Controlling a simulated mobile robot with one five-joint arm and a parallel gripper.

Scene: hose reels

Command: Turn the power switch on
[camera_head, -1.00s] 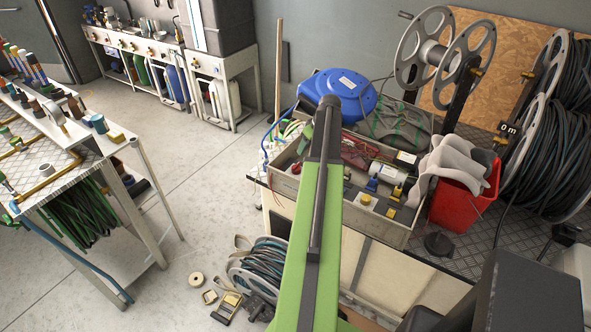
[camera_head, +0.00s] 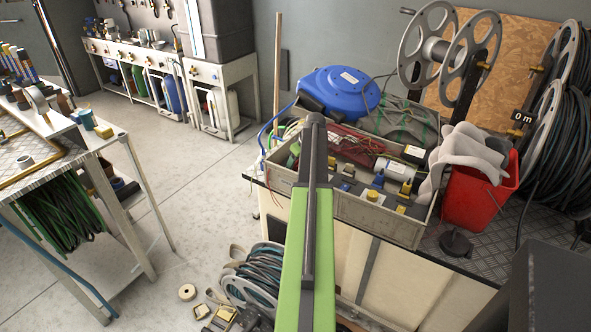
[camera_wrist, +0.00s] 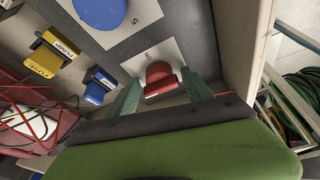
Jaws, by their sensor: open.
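In the wrist view a red switch (camera_wrist: 159,80) sits on a white plate (camera_wrist: 141,62) on a dark panel; its label is too small to read. My gripper (camera_wrist: 160,92) is open, with its green fingers on either side of the red switch. I cannot tell whether they touch it. Which control is the power switch is not readable. In the head view my arm reaches over the grey open box (camera_head: 385,217) on the bench, and my fingers do not show there.
Box walls stand close on the right. A red bucket (camera_head: 475,195) and a blue reel (camera_head: 343,93) stand by the box.

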